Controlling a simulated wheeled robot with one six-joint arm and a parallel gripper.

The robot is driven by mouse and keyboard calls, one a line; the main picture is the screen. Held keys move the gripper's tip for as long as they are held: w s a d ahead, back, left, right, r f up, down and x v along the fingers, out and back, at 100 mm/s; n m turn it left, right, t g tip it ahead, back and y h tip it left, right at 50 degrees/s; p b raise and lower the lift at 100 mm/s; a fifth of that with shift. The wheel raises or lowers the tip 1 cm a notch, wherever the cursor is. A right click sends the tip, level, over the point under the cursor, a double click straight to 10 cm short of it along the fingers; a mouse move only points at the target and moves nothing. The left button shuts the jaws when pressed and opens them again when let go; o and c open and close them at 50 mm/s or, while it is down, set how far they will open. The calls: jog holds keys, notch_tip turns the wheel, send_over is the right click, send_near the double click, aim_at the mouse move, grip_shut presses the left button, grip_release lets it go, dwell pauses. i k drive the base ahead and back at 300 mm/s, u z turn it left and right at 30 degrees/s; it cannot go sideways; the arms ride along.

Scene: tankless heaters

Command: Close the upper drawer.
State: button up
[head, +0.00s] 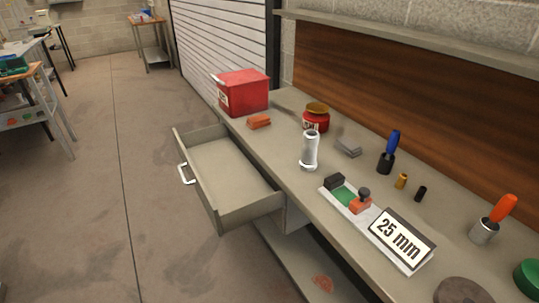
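The upper drawer (233,203) is pulled far out from under the workbench (288,197), toward the left. It is grey-beige and looks empty inside. Its white bar handle (185,174) sits on the outer face of its front panel. My gripper is not in the head view, so I cannot see where it is relative to the drawer.
On the bench stand a red box (243,92), a red jar (316,118), a white cylinder (310,150), a tray with a "25 mm" sign (401,238) and several small tools. A lower shelf (287,255) lies below. The floor (95,190) left of the drawer is clear.

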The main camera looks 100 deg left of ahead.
aim_at(234, 194)
jog(key=u, duration=3.2)
jog(key=k, duration=0.6)
jog(key=u, duration=1.25)
jog(key=i, duration=1.15)
jog(key=z, duration=0.55)
